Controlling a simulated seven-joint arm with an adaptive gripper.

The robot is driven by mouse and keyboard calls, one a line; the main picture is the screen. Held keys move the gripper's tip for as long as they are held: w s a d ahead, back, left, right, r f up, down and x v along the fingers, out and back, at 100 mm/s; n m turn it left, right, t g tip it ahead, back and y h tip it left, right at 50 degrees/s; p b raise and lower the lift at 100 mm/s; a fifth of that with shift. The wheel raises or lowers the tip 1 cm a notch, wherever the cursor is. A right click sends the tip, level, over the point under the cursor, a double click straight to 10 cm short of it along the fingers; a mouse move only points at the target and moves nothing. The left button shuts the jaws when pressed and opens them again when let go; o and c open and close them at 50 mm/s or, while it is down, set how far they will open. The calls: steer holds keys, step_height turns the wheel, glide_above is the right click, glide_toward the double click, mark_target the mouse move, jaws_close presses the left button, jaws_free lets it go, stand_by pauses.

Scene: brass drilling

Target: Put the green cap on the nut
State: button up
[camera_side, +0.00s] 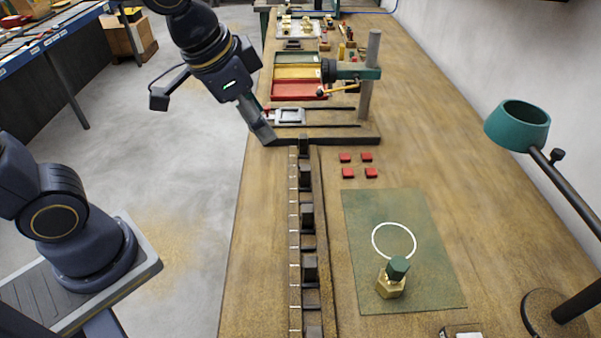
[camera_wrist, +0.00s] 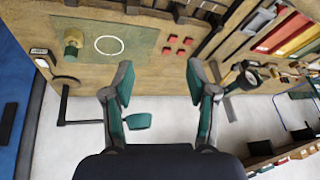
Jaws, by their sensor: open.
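A brass nut (camera_side: 389,287) stands on a green mat (camera_side: 365,215), just below its white ring outline. The green cap (camera_side: 398,266) sits on top of the nut and looks slightly tilted; I cannot tell how well it is seated. The nut (camera_wrist: 74,36) and cap (camera_wrist: 70,50) also show at the upper left of the wrist view. My gripper (camera_side: 262,133) is over the bench's left edge, well apart from them. In the wrist view its two fingers (camera_wrist: 160,80) are spread, with nothing between them.
A dark slotted rail (camera_side: 307,220) runs along the bench left of the mat. Several red blocks (camera_side: 360,165) lie behind the mat. A drill stand (camera_side: 369,85) stands near my gripper, and a green lamp (camera_side: 518,125) is at the right. Wood around the mat is mostly clear.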

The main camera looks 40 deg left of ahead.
steer(key=s+a+n, duration=0.5)
steer(key=s+a, duration=0.4)
steer(key=shift+a+r+t+y, duration=0.15)
steer(key=shift+r+t+y, duration=0.15)
steer(key=shift+r, duration=0.05)
stand_by(0.5)
